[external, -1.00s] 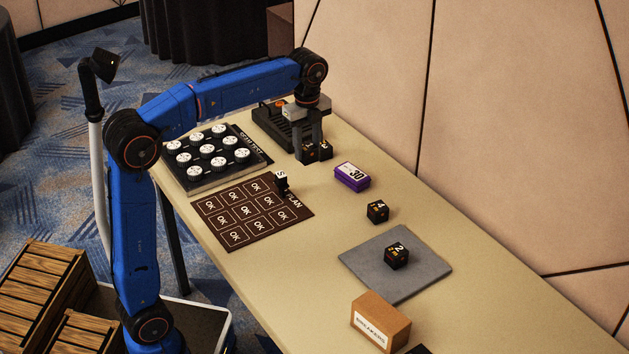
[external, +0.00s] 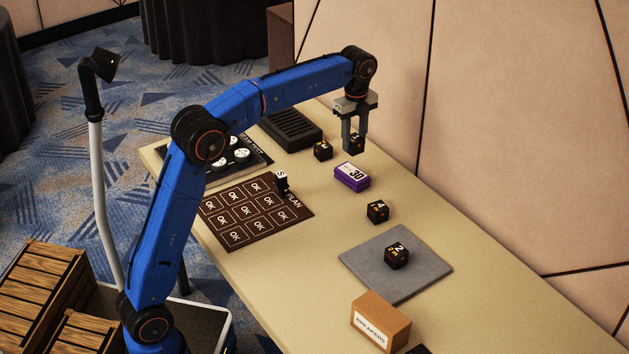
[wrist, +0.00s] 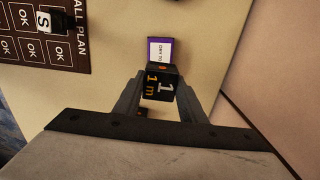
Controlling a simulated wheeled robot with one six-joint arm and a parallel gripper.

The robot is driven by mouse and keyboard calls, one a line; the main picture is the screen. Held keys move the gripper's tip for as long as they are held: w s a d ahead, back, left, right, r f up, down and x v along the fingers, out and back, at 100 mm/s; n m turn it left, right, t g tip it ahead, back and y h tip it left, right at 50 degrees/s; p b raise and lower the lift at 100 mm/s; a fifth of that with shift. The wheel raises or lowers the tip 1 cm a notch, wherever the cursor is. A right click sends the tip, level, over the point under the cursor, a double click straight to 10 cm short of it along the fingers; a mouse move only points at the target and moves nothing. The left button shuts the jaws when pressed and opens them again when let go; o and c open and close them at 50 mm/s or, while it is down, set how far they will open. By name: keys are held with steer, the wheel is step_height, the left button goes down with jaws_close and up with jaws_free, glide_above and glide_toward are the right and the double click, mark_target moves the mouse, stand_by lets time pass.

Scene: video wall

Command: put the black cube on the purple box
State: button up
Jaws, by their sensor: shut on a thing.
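My gripper (external: 355,146) is shut on a black cube (external: 357,142) and holds it above the table, up and slightly right of the purple box in the external view. In the wrist view the held cube (wrist: 160,87) sits between the fingers and shows yellow and white "1" marks. The purple box (external: 351,178) with a white "30" label lies flat on the table; nothing rests on its top. It also shows in the wrist view (wrist: 153,40), just beyond the held cube, which hides part of it.
Other black cubes stand near the black slotted tray (external: 323,151), right of the purple box (external: 377,211), and on the grey mat (external: 360,268). A brown plan board (external: 252,236) carries a small S block (external: 282,181). A brown breakers box (external: 380,318) stands in front. A wall runs behind.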

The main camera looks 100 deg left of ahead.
mark_target(355, 137)
steer(key=shift+f, duration=3.8)
steer(key=shift+f, duration=0.15)
steer(key=o, duration=1.1)
step_height(355, 137, up, 12)
steer(key=shift+r, duration=0.1)
